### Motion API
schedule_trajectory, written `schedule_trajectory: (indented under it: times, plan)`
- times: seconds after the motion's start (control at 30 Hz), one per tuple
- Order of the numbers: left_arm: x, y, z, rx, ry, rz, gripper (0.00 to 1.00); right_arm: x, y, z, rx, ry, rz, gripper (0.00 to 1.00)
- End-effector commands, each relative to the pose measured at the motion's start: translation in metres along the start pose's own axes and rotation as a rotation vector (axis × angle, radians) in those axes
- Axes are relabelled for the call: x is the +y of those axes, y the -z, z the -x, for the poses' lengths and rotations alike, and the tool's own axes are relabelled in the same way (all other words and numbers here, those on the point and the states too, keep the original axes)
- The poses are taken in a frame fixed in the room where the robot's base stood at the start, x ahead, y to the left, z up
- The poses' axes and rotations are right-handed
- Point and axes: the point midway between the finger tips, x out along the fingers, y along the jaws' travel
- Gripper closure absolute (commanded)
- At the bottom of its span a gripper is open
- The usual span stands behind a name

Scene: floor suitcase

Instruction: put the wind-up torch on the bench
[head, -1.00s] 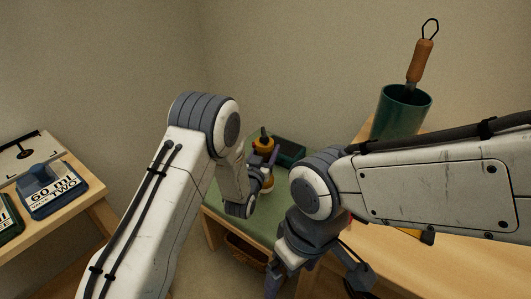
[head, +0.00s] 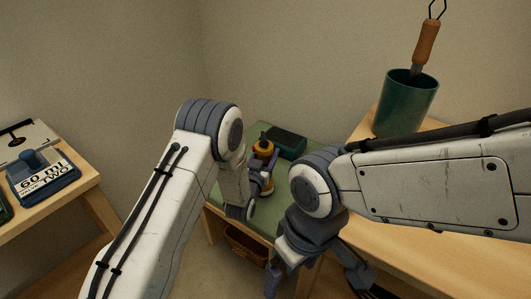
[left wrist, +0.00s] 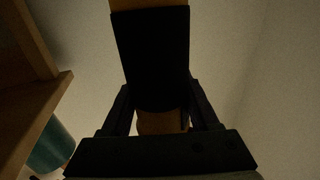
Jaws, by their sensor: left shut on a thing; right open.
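The wind-up torch, yellow with dark parts, shows in the head view (head: 264,147) upright in my left gripper (head: 262,172). In the left wrist view its dark body (left wrist: 152,60) fills the space between the fingers, with yellow above and below. The bench (head: 292,182) has a green top and stands in the corner. The torch is over this top; I cannot tell whether its base touches, as my gripper and arm cover part of it. My right gripper (head: 318,283) is open and empty, pointing down in front of the bench.
A dark green box (head: 287,142) lies on the bench behind the torch. A basket (head: 246,244) is under the bench. A wooden table at right bears a green pot (head: 408,104) with a wooden-handled tool. A table at left bears a blue labelled object (head: 42,178).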

Motion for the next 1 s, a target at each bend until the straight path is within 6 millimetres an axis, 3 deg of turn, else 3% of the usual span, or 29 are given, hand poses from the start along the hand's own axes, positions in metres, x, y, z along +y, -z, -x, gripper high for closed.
schedule_trajectory:
  times: [0.7,0.73,0.8,1.0]
  plan:
    - [0.000,-0.012,0.000,0.003,0.000,0.000,1.00,0.001,-0.001,-0.011,0.000,0.000,0.000,0.00]
    - [0.000,-0.011,0.000,0.003,0.000,0.000,0.31,0.001,-0.001,-0.010,0.000,0.000,0.000,0.00]
    - [0.000,-0.011,0.000,0.002,0.000,0.000,0.05,0.001,-0.001,-0.010,0.000,0.000,0.000,0.00]
    - [0.000,-0.011,0.000,0.001,0.000,0.000,0.04,0.001,-0.001,-0.010,0.000,0.000,0.000,0.00]
